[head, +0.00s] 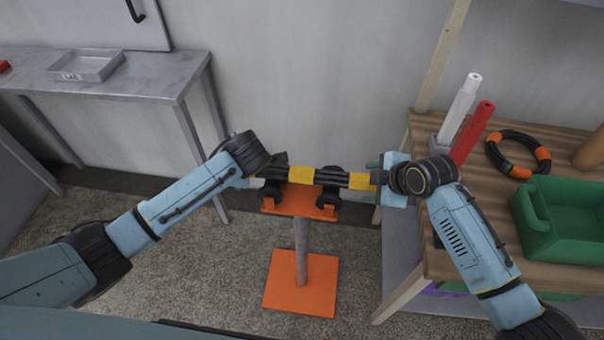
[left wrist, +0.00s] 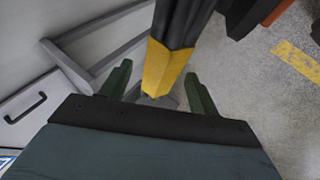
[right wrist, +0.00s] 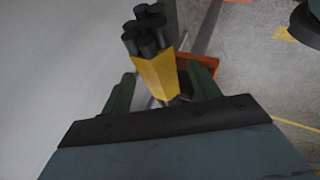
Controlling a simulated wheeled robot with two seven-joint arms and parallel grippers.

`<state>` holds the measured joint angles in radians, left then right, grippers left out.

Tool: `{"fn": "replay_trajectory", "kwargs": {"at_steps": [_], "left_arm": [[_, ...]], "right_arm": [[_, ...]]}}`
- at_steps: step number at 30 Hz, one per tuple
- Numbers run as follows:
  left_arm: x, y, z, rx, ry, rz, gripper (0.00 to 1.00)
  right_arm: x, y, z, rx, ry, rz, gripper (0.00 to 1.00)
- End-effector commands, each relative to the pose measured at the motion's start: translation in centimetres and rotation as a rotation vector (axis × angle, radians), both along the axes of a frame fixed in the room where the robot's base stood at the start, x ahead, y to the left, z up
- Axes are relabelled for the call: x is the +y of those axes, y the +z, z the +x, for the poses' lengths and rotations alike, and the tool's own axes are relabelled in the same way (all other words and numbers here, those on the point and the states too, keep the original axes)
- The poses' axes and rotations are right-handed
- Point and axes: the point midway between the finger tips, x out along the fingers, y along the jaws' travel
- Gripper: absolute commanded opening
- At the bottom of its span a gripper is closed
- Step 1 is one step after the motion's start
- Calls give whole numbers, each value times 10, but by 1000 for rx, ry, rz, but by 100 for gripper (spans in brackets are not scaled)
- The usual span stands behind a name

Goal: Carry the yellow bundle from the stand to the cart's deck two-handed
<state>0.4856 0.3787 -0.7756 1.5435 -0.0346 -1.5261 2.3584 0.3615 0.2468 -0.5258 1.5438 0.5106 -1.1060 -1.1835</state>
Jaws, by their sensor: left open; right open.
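The yellow bundle (head: 301,179), several black hoses with yellow bands, lies level across the black cradles of the orange stand (head: 300,210). My left gripper (head: 254,179) is open at its left end; in the left wrist view the yellow-banded end (left wrist: 168,60) lies between the green fingers, with gaps beside it. My right gripper (head: 374,174) is open at the right end; in the right wrist view the yellow band (right wrist: 156,75) and hose ends sit between the fingers. I cannot tell whether any finger touches. I cannot make out a cart for certain.
A wooden-topped bench (head: 470,265) close by my right arm holds a green bin (head: 565,220), a black-orange ring (head: 518,153), and red (head: 472,133) and white (head: 459,108) cylinders. A grey table (head: 130,72) with a tray (head: 88,65) stands at left. The wall is behind the stand.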

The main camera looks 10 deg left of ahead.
Motion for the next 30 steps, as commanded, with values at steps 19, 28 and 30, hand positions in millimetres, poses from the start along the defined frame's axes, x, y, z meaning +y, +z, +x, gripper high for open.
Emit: {"fn": "replay_trajectory", "kwargs": {"at_steps": [19,28,30], "left_arm": [[4,-8,5,0,1,0,42],[4,-8,5,0,1,0,2],[4,-8,5,0,1,0,0]], "right_arm": [[4,-8,5,0,1,0,42],[4,-8,5,0,0,0,2],[4,-8,5,0,0,0,0]]}}
